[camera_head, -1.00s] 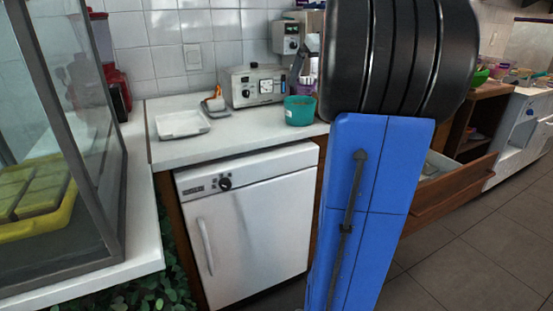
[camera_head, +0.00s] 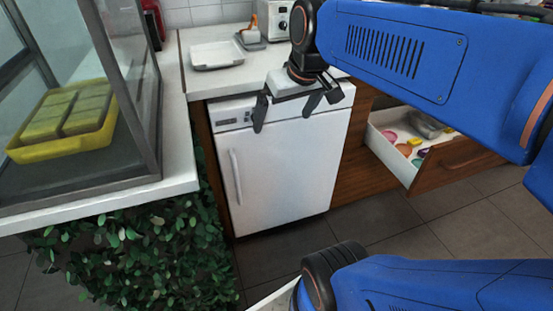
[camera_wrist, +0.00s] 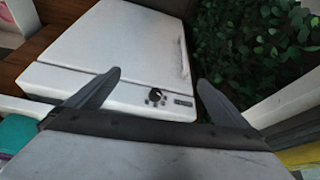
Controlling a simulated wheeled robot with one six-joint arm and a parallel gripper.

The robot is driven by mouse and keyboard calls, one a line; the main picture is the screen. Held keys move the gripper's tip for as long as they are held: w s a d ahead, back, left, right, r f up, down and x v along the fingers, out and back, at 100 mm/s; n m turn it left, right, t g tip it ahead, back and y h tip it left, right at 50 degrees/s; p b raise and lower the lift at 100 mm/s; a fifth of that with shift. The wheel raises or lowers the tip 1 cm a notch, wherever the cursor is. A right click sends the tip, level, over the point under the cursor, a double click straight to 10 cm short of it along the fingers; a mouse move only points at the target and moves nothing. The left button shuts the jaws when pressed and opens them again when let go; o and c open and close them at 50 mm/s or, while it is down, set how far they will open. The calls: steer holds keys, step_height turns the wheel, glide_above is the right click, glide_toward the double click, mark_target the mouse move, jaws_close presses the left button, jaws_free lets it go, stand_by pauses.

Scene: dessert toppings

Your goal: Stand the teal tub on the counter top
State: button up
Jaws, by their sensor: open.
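A teal shape, seemingly the teal tub (camera_wrist: 15,135), shows in part at the lower left edge of the wrist view. The head view does not show it; my arm covers that part of the counter. The white counter top (camera_head: 222,80) carries other items at the back. My gripper (camera_head: 288,118) is open and empty, pointing down at the counter's front edge, over the white appliance's upper front. In the wrist view its two fingers (camera_wrist: 160,80) are spread apart, with the white appliance front beyond them.
A white tray (camera_head: 216,56) and a small scale-like item (camera_head: 250,41) stand on the counter. A glass case (camera_head: 148,90) with a yellow tray (camera_head: 20,152) is at left, above leafy plants (camera_head: 150,245). An open drawer (camera_head: 455,165) with colourful items juts out at right.

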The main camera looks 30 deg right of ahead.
steer(key=s+a+f, duration=0.4)
steer(key=s+f, duration=0.4)
steer(key=f, duration=0.1)
steer(key=shift+s+a+n, duration=0.2)
steer(key=shift+a+n, duration=0.2)
